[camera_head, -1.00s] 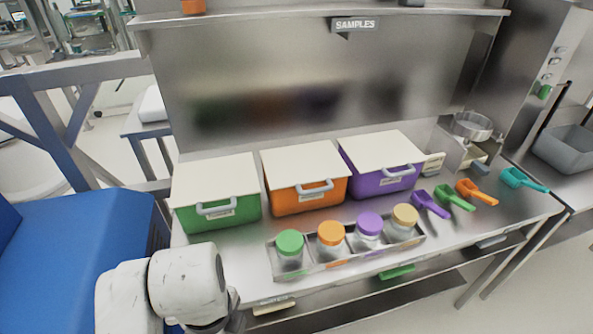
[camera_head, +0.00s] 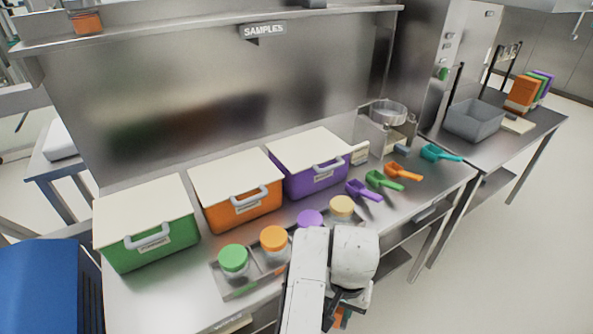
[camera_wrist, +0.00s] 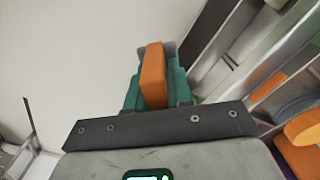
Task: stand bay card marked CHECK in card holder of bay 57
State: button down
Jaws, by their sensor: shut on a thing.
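My gripper (camera_wrist: 154,95) has teal fingers and is shut on an orange block-like thing (camera_wrist: 154,72), seen in the wrist view. No writing shows on it, so I cannot tell whether it is the CHECK card. In the head view a small bit of orange (camera_head: 339,317) shows beneath my dark gripper (camera_head: 346,298), in front of the bench's front edge. A pale label plate (camera_head: 233,325) sits under the bench front at lower left, its text unreadable. I cannot pick out the holder of bay 57.
Green (camera_head: 150,240), orange (camera_head: 240,210) and purple (camera_head: 310,178) lidded bins stand on the steel bench. A tray (camera_head: 239,291) of lidded jars and several coloured scoops (camera_head: 386,181) lie before them. A grey tub (camera_head: 474,120) stands at right. The floor at right is clear.

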jog(key=s+d+r+n, duration=0.15)
jog(key=d+n, duration=0.25)
jog(key=d, duration=0.6)
notch_tip(320, 180, down, 10)
jog(key=s, duration=0.2)
jog(key=shift+s+d+r, duration=0.2)
jog(key=shift+s+d, duration=0.05)
jog(key=shift+s, duration=0.1)
jog(key=shift+a, duration=0.1)
